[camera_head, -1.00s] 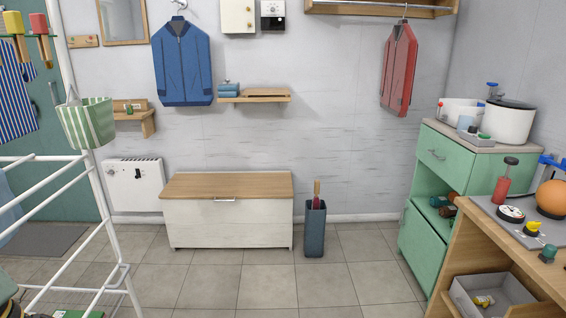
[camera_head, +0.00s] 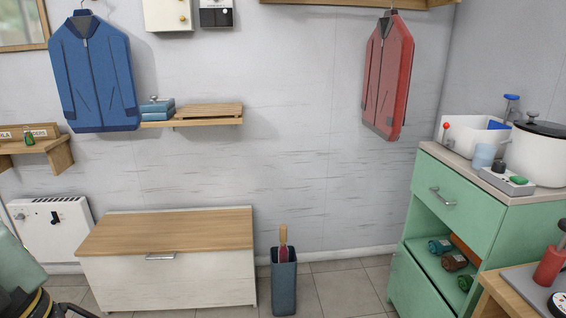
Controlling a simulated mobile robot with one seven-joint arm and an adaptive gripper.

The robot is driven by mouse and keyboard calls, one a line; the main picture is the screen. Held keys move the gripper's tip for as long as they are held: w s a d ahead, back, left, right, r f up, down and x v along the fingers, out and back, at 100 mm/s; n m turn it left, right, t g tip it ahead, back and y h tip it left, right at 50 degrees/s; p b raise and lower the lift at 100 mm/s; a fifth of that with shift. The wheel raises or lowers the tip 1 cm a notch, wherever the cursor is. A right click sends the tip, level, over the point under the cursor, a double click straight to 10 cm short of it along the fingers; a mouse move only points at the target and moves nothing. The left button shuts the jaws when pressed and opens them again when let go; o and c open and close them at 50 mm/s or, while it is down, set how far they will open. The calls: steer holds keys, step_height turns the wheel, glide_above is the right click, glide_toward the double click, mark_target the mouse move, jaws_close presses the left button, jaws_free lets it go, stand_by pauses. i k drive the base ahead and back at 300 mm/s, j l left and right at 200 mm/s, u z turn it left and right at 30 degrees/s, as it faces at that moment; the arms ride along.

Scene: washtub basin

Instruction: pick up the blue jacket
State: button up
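The blue jacket (camera_head: 97,78) hangs on a hanger against the wall at the upper left of the head view. It is zipped, upright and well above the floor. The top of its hanger is close to the upper edge of the picture. My gripper is not clearly in view, so its state and its place relative to the jacket do not show.
A wooden shelf (camera_head: 208,122) with blue boxes is right of the jacket. A white chest (camera_head: 168,290) with a wooden top stands below. A red jacket (camera_head: 388,77) hangs to the right. A green cabinet (camera_head: 455,212) stands at right. A heater (camera_head: 52,228) is at left.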

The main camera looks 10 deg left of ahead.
mark_target(92, 64)
steer(key=i+z, duration=0.1)
steer(key=i, duration=0.65)
steer(key=i+j+z, duration=0.1)
steer(key=i, duration=0.65)
steer(key=i+l+z, duration=0.1)
steer(key=i, duration=0.85)
